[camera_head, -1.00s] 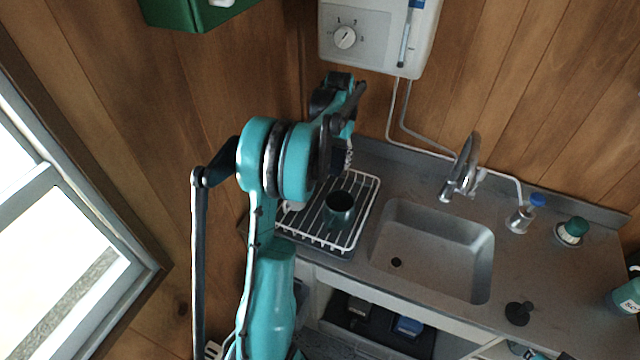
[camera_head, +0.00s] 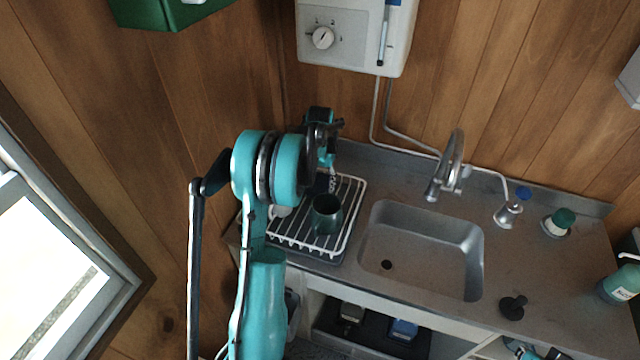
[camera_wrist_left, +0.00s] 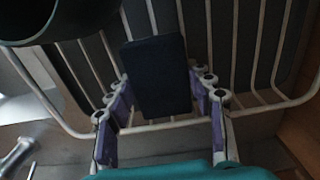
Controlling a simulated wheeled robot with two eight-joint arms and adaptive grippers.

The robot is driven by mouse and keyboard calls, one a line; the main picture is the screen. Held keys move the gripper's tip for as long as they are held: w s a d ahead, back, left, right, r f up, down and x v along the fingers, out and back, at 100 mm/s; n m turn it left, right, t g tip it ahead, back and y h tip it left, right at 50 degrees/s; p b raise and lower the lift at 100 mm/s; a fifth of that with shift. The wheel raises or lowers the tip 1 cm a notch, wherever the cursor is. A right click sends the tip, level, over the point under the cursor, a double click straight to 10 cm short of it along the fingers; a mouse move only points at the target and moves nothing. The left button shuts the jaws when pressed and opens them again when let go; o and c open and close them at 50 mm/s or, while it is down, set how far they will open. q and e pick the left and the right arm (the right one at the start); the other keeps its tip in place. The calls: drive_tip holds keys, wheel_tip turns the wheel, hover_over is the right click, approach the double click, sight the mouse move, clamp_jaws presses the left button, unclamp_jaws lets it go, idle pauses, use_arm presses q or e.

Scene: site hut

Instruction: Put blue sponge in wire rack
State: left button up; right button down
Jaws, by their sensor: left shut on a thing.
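The dark blue sponge (camera_wrist_left: 155,75) is between the fingers of my left gripper (camera_wrist_left: 158,84), which is shut on it. In the wrist view the sponge stands out over the bars of the white wire rack (camera_wrist_left: 180,124); I cannot tell whether it touches them. In the head view the rack (camera_head: 350,232) stands on the counter left of the sink. My left gripper (camera_head: 325,172) is at the rack's back part, partly hidden by my arm. A teal and dark part at the lower right edge looks like my right arm; its jaws are not clear.
A dark green mug (camera_head: 327,217) stands in the rack, close beside the gripper, and shows in the wrist view (camera_wrist_left: 60,22). The sink (camera_head: 425,255) and tap (camera_head: 447,170) are to the right. A white heater (camera_head: 355,40) hangs on the wall above.

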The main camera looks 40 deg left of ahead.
use_arm(q)
drive_tip(key=shift+f, duration=0.1)
drive_tip(key=o, duration=0.9)
drive_tip(key=shift+o, duration=0.2)
